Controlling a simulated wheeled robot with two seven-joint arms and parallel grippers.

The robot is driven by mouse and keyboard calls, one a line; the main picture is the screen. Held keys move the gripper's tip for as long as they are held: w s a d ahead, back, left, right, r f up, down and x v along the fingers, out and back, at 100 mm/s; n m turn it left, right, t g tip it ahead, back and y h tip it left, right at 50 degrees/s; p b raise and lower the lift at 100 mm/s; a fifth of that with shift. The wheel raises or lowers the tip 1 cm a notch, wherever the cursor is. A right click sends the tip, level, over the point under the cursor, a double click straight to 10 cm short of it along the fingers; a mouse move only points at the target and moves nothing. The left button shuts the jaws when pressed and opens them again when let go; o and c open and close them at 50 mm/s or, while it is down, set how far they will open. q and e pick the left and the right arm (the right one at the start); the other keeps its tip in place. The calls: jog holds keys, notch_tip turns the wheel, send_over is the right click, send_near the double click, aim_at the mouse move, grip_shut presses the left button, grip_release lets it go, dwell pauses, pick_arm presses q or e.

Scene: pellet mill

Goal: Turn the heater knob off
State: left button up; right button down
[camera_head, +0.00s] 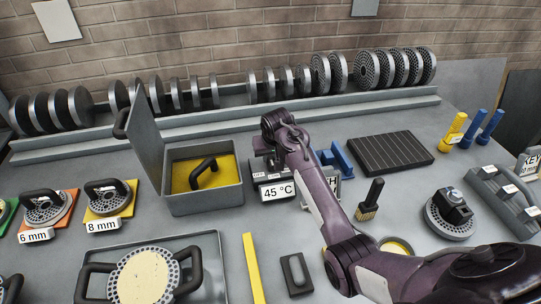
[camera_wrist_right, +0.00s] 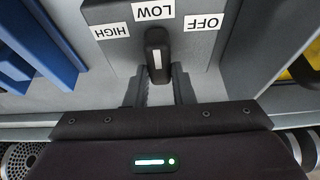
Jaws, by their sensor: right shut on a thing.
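The heater unit (camera_wrist_right: 110,55) is a grey box with HIGH, LOW and OFF labels, which appear upside down in the right wrist view. Its black knob (camera_wrist_right: 157,45) has a white mark and lines up with the LOW label (camera_wrist_right: 153,10). The OFF label (camera_wrist_right: 203,23) is to the right of it. My right gripper (camera_wrist_right: 160,82) is shut on the knob, one finger on each side. In the head view my right gripper (camera_head: 264,158) is over the heater, whose display (camera_head: 279,192) reads 45 °C; the knob is hidden there. My left gripper is not in view.
A grey open-lidded box (camera_head: 205,205) with a yellow interior stands left of the heater. A blue holder (camera_head: 338,158) and a dark ribbed block (camera_head: 388,151) are to the right.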

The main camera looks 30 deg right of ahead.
jog(key=shift+m, duration=0.5)
jog(key=m+h, duration=0.1)
jog(key=m, duration=0.1)
jog(key=m+g+h, duration=0.1)
jog(key=m, duration=0.2)
jog(key=shift+d+m, duration=0.1)
jog(key=shift+m, duration=0.2)
jog(key=m+g, duration=0.1)
jog(key=m, duration=0.1)
jog(key=m+g+h, duration=0.1)
jog(key=m, duration=0.2)
jog(key=shift+s, duration=0.15)
jog(key=shift+m, duration=0.3)
jog(key=c, duration=1.2)
grip_release()
jog(key=shift+c, duration=0.2)
jog(key=w+b+v, duration=0.1)
jog(key=b+v, duration=0.1)
jog(key=v, duration=0.5)
jog(key=shift+s+r, duration=0.3)
jog(key=shift+s, duration=0.15)
